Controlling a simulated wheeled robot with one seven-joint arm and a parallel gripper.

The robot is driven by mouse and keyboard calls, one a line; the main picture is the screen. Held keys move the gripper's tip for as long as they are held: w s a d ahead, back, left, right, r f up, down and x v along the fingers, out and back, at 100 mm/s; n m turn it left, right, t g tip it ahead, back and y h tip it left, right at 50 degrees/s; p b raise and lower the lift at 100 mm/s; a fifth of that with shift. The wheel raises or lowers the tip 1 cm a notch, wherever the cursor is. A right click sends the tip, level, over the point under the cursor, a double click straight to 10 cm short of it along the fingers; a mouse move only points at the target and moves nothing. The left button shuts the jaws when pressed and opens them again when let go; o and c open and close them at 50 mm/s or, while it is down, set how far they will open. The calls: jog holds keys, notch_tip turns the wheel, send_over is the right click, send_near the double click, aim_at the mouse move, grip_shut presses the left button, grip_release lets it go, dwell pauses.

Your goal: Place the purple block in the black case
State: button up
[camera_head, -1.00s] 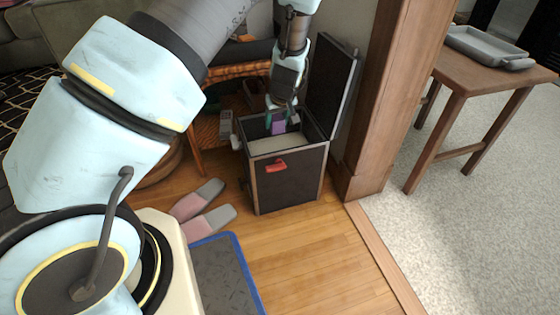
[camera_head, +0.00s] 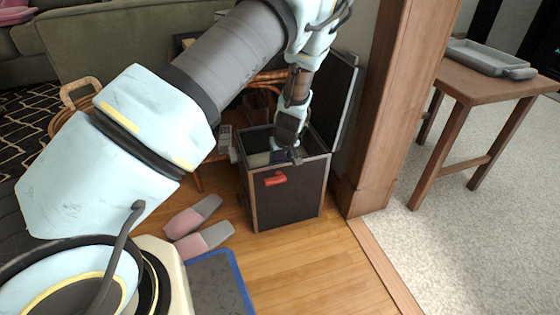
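The black case (camera_head: 288,203) stands upright on the wooden floor, with its lid (camera_head: 343,90) raised at the back right. A red latch or handle (camera_head: 275,178) is on its front wall. My gripper (camera_head: 284,154) reaches down into the open top of the case, near the front right of the opening. Its fingertips are small and partly hidden by the rim, so I cannot tell whether they are open or shut. The purple block does not show; the gripper or the case walls may hide it.
A wooden post (camera_head: 375,120) stands right of the case. A side table (camera_head: 480,85) with a grey tray (camera_head: 488,57) is farther right. Pink and grey slippers (camera_head: 200,240) and a blue-edged mat (camera_head: 215,282) lie on the floor in front. A small grey object (camera_head: 224,140) is beside the case.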

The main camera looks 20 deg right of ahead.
jog(key=shift+f, duration=0.1)
jog(key=o, duration=1.3)
jog(key=shift+o, duration=0.2)
jog(key=p+v, duration=0.5)
jog(key=v, duration=0.7)
jog(key=w+a+r+n+g, duration=0.1)
jog(key=a+r, duration=0.3)
jog(key=a, duration=0.2)
jog(key=w+a+r+g, duration=0.1)
jog(key=w+a+r, duration=0.15)
jog(key=a, duration=0.35)
jog(key=s+a+r, duration=0.3)
jog(key=a+r, duration=0.1)
jog(key=a, duration=0.4)
jog(key=s+a+r, duration=0.4)
jog(key=a+r, duration=0.1)
jog(key=a, duration=0.3)
jog(key=s+a+r+g, duration=0.1)
jog(key=s+a+r, duration=0.3)
jog(key=a, duration=0.4)
jog(key=shift+a+r+m, duration=0.25)
jog(key=shift+r+m, duration=0.1)
jog(key=shift+m, duration=0.05)
